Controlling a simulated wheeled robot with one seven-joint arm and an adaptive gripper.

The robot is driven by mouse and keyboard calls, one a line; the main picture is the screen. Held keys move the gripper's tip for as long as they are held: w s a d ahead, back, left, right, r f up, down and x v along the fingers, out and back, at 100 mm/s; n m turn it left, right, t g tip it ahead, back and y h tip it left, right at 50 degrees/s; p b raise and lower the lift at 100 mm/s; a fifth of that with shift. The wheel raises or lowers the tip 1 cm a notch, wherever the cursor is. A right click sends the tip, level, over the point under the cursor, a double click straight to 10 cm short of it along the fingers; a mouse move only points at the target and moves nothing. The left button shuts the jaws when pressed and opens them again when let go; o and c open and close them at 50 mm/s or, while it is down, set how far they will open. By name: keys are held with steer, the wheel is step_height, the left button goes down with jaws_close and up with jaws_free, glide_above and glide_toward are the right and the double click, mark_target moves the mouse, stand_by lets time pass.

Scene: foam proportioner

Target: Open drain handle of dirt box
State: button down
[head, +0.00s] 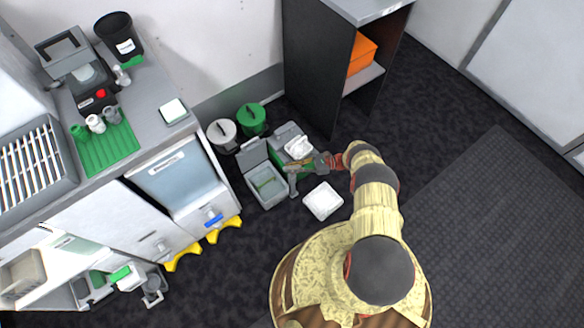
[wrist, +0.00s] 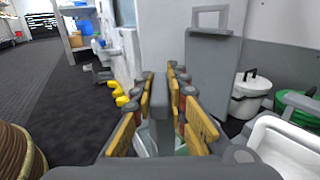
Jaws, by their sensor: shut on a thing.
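The dirt box (head: 267,186) is a grey, open-topped bin with some green inside, on the floor left of my gripper (head: 298,164). A grey handle (head: 292,184) stands at its right side, beside my fingertips. In the wrist view, my gripper's yellow-padded fingers (wrist: 160,88) lie on both sides of an upright grey bar (wrist: 158,112), which looks like this handle. My gripper is shut on it. The lower end of the bar and the contact are partly hidden by the fingers.
A white tray (head: 323,201) lies on the floor close to my arm. A white bucket (head: 222,134) and a green bucket (head: 252,119) stand behind the box. A counter cabinet with yellow feet (head: 223,229) is at left, and a dark shelf unit (head: 318,70) behind. Floor at right is clear.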

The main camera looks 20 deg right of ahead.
mark_target(292, 168)
steer(key=shift+s+n+g, duration=0.1)
steer(key=shift+n+g, duration=0.6)
steer(key=shift+g, duration=0.4)
steer(key=c, duration=1.8)
jaws_free()
steer(key=shift+o, duration=0.2)
steer(key=shift+r, duration=0.1)
steer(key=shift+r, duration=4.9)
